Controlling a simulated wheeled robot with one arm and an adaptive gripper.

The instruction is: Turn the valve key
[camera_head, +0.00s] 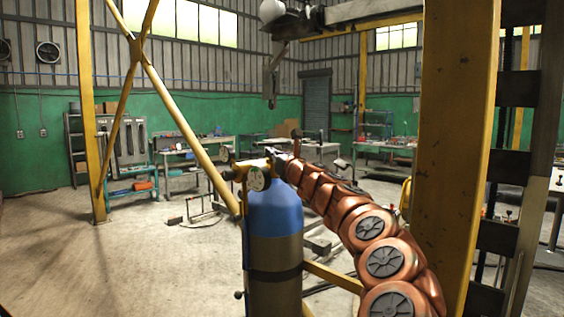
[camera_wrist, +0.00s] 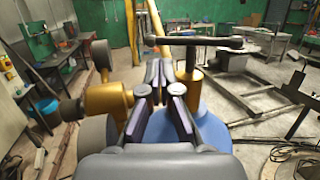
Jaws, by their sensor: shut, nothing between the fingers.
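The valve key (camera_wrist: 190,42) is a dark bar lying crosswise on a short upright stem. It stands on the brass valve (camera_wrist: 190,85) of a gas cylinder; the blue shoulder of the cylinder (camera_wrist: 213,135) shows below. In the head view the cylinder (camera_head: 274,215) stands upright, blue above and grey-brown below, with a gauge (camera_head: 260,178) at its top. My gripper (camera_wrist: 160,72) is shut and empty, its fingertips a little left of the key's stem and below its bar in the picture. I cannot tell whether they touch. In the head view my arm hides the fingers.
Brass fittings (camera_wrist: 108,102) with grey round ends sit left of my gripper. A yellow post (camera_head: 455,150) stands close on the right, and a yellow diagonal brace (camera_head: 185,130) runs behind the cylinder. Workbenches (camera_head: 190,160) stand farther back. Open floor (camera_head: 110,255) lies at left.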

